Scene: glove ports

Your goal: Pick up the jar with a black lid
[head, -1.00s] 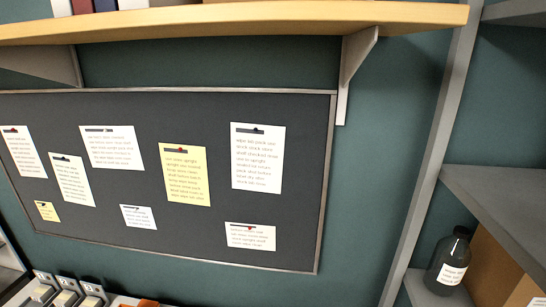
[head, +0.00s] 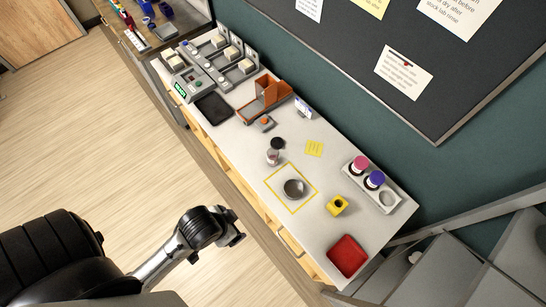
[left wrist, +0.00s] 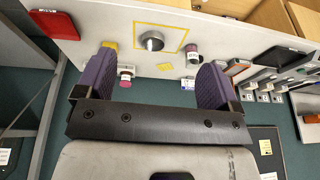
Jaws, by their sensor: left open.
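A small clear jar with a black lid (head: 274,154) stands upright on the white bench, left of a yellow outlined square. In the left wrist view, a small jar that appears to be the same one (left wrist: 192,53) shows near the right finger, its lid colour hard to tell. My left gripper (head: 234,226) is in front of the bench edge, apart from the jar. In the left wrist view its two purple fingers (left wrist: 160,65) are spread with nothing held between them. My right gripper is not in view.
A round metal dish (head: 294,188) sits inside the yellow square. A yellow block (head: 337,205), a red tray (head: 347,255) and a rack (head: 398,211) with pink- and purple-lidded jars stand to the right. An orange holder (head: 267,97) and grey devices stand further left.

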